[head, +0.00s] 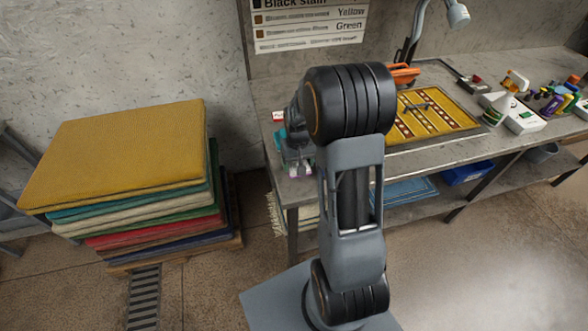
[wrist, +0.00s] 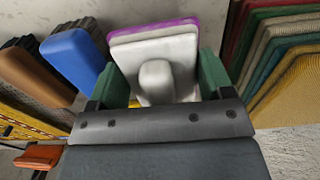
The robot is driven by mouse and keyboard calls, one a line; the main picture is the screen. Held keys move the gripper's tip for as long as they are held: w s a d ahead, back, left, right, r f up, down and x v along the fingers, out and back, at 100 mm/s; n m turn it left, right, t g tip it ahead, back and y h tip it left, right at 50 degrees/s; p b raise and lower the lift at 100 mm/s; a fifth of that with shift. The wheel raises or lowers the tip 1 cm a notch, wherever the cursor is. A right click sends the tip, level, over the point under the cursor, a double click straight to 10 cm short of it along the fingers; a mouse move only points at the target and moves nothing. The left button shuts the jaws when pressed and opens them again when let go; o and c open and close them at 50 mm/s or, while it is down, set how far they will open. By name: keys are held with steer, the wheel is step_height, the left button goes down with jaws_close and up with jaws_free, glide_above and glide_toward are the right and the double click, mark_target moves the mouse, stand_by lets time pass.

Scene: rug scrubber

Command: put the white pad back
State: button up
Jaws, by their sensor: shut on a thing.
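In the wrist view, the white pad (wrist: 183,52) has a purple layer along its far edge and a pale raised grip in its middle. My gripper (wrist: 160,82) has its green fingers on both sides of the pad and is shut on it. In the head view, my gripper (head: 296,152) is partly hidden by my arm, at the left end of the workbench (head: 350,170). A little purple and white shows low beside it. A blue pad (wrist: 76,60) and a brown pad (wrist: 36,72) are left of the white pad in the wrist view. Whether the white pad touches any support is unclear.
A stack of folded rugs (head: 120,150) stands left of the bench, with a floor gap between. A yellow patterned rug (head: 432,116) lies on the bench. An orange tool (head: 403,74), bottles and coloured brushes (head: 556,98) sit farther back and right.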

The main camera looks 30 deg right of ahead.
mark_target(295, 170)
steer(key=shift+w+a+f, duration=0.2)
steer(key=shift+a+f, duration=0.1)
steer(key=shift+f, duration=0.15)
steer(key=shift+w+a+f, duration=0.1)
steer(key=shift+f, duration=1.55)
steer(key=shift+f, duration=0.15)
steer(key=o, duration=0.9)
steer(key=shift+c, duration=0.2)
